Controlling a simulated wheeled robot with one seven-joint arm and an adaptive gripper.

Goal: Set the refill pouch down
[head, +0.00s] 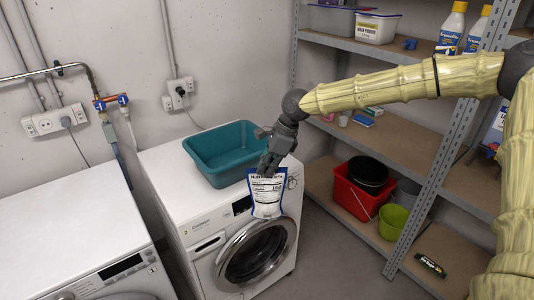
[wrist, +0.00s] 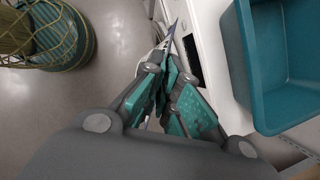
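The refill pouch (head: 266,195), white and blue with printed text, hangs upright below my gripper (head: 270,163) in the head view. It overlaps the front top edge of the right washing machine (head: 205,226), above the round door. In the wrist view my gripper (wrist: 172,85) has its teal-padded fingers close together, with the pouch (wrist: 171,36) seen nearly edge-on as a thin strip beyond the tips. The gripper is shut on the pouch. Whether the pouch touches the machine is unclear.
A teal basin (head: 222,153) stands on the right machine's top, just behind the gripper. A second white machine (head: 72,232) stands at left, its top clear. Metal shelving (head: 420,205) at right holds a red bin (head: 350,194), a green bucket (head: 393,222) and bottles.

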